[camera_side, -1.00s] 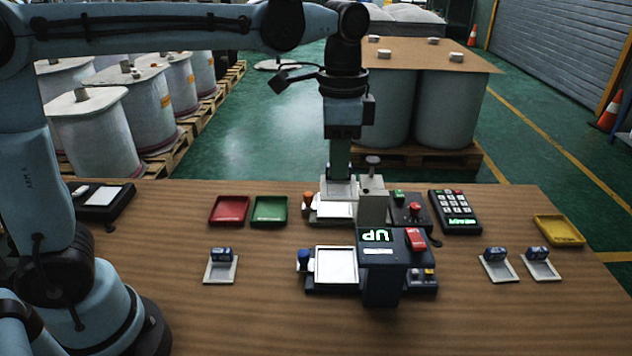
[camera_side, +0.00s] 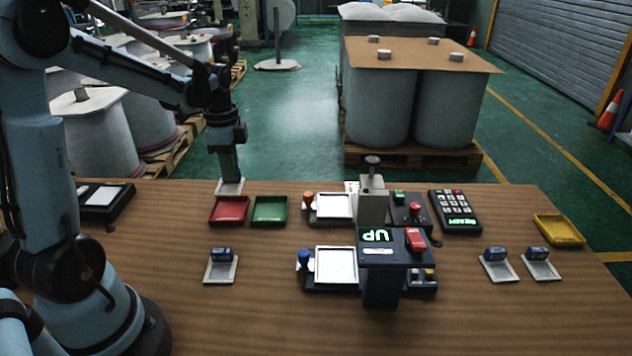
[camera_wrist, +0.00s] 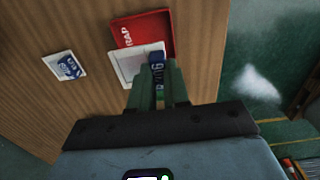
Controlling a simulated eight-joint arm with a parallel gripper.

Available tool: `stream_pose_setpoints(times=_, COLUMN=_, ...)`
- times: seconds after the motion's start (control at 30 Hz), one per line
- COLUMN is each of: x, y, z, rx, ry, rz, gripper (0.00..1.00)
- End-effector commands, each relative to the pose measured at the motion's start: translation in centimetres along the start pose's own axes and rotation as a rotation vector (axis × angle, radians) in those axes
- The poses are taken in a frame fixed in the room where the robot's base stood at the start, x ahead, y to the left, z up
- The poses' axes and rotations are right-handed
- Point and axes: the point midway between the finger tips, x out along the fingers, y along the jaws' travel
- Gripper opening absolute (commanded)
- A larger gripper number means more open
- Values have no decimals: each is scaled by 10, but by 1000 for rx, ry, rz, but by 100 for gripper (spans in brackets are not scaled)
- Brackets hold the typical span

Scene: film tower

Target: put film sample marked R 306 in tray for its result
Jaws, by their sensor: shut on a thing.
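My gripper (camera_side: 229,178) is shut on a film sample (camera_side: 230,188), a pale square plate with a blue tag. It holds the sample over the back edge of the red tray (camera_side: 229,221). In the wrist view, my gripper's green fingers (camera_wrist: 158,84) close on the blue tag of the film sample (camera_wrist: 133,64), partly hiding its marking; I cannot read it fully. The red tray (camera_wrist: 148,26) lies just beyond the plate, with white letters partly showing "RAP". A green tray (camera_side: 269,209) is right of the red one, and a yellow tray (camera_side: 559,230) is at the far right.
Other film samples lie at the front left (camera_side: 221,268) and right (camera_side: 498,266), (camera_side: 541,265). A rear instrument (camera_side: 372,205) and a dark front instrument (camera_side: 380,280) reading "UP" stand mid-table, with a keypad (camera_side: 455,212) beside. The front-left table is mostly clear.

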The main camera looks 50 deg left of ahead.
Motion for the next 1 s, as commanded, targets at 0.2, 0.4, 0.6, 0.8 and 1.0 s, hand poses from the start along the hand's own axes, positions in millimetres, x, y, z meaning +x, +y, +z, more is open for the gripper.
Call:
stream_pose_setpoints(times=0.2, x=9, y=-2, z=12, rx=0, ry=0, rz=0, gripper=0)
stream_pose_setpoints(times=0.4, x=23, y=-2, z=11, rx=0, ry=0, rz=0, gripper=0)
stream_pose_setpoints(times=0.6, x=41, y=-2, z=11, rx=0, ry=0, rz=0, gripper=0)
stream_pose_setpoints(times=0.8, x=54, y=-2, z=11, rx=0, ry=0, rz=0, gripper=0)
stream_pose_setpoints(times=1.0, x=59, y=-2, z=11, rx=0, ry=0, rz=0, gripper=0)
